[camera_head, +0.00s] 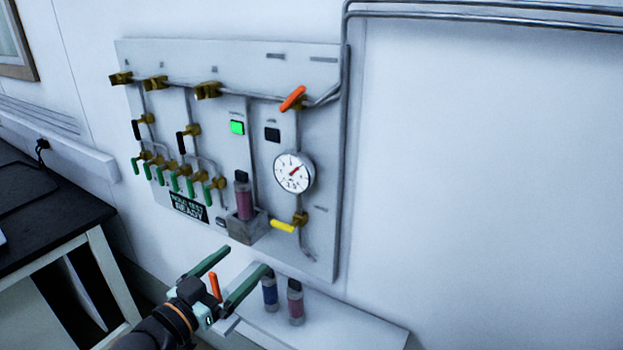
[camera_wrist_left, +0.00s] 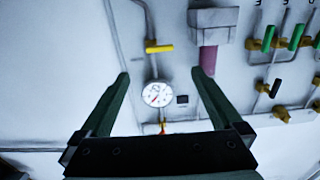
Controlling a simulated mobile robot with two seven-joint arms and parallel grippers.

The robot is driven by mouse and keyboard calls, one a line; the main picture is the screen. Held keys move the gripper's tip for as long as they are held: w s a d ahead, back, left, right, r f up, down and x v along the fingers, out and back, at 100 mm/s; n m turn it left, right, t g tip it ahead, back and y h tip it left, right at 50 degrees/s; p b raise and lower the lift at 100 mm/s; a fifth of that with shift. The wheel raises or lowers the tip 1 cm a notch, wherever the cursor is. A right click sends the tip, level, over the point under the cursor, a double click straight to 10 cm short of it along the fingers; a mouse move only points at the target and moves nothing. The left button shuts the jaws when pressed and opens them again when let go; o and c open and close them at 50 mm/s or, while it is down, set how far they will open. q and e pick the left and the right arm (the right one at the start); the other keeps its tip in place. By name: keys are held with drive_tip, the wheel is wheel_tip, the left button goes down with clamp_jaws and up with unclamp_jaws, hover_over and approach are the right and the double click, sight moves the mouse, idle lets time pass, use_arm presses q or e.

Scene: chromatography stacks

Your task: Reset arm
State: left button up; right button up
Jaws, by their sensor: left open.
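My left gripper (camera_head: 242,271) comes in from the lower left in the head view, in front of the panel's lower edge and a small shelf. Its two green fingers are spread apart with nothing between them. In the left wrist view the fingers (camera_wrist_left: 163,78) stand apart, with the wall panel beyond them. The grey-white wall panel (camera_head: 225,70) carries pipes, valves and a round gauge (camera_head: 294,173), which also shows between the fingers in the left wrist view (camera_wrist_left: 156,94). My right gripper is not in view.
A pink-filled column (camera_head: 244,202) sits in a grey holder on the panel. A blue vial (camera_head: 270,292) and a pink vial (camera_head: 295,303) stand on the white shelf (camera_head: 350,325), close to the gripper's right finger. A yellow-handled valve (camera_head: 283,226) is above them. A dark-topped bench (camera_head: 50,215) stands at left.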

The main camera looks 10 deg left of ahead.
use_arm(q)
drive_tip(key=s+d+f+g+y, duration=0.1)
drive_tip(key=s+f+g, duration=0.1)
drive_tip(key=s+f, duration=0.5)
drive_tip(key=s+d+f+n+g+y, duration=0.1)
drive_tip(key=s+d+f+g, duration=0.1)
drive_tip(key=s+f, duration=0.5)
drive_tip(key=s+d+f+n+g+y, duration=0.1)
drive_tip(key=s+f, duration=0.6)
drive_tip(key=f, duration=1)
drive_tip(key=d+g, duration=0.1)
drive_tip(key=g, duration=0.1)
drive_tip(key=shift+d+g+y, duration=0.25)
drive_tip(key=shift+g+y, duration=0.05)
drive_tip(key=shift+y, duration=0.1)
drive_tip(key=shift+f, duration=0.1)
